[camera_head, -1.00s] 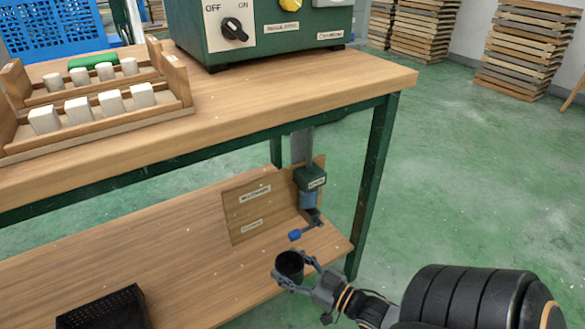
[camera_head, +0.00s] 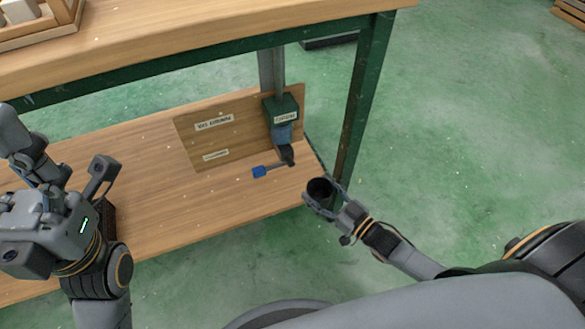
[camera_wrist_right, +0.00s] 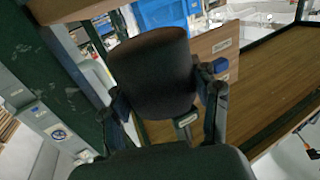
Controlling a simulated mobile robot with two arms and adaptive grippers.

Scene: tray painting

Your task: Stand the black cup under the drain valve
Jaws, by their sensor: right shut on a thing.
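The black cup (camera_head: 320,187) is held in my right gripper (camera_head: 322,195), whose fingers close around its sides. It looks roughly upright, just off the shelf's right front corner. The drain valve (camera_head: 285,154), with a blue handle (camera_head: 260,172), hangs below a green labelled box (camera_head: 283,110). The cup is apart from the valve, to its right and nearer to me. In the right wrist view the cup (camera_wrist_right: 152,75) fills the middle between the fingers (camera_wrist_right: 168,110). My left gripper (camera_head: 62,215) is at the left; its fingertips are unclear.
The lower wooden shelf (camera_head: 150,190) is mostly clear in front of the valve. A labelled wooden board (camera_head: 215,135) stands behind the valve. A green table leg (camera_head: 360,95) stands just behind the cup. The tabletop (camera_head: 180,30) is above. A dark basket (camera_head: 109,218) is partly hidden by my left arm.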

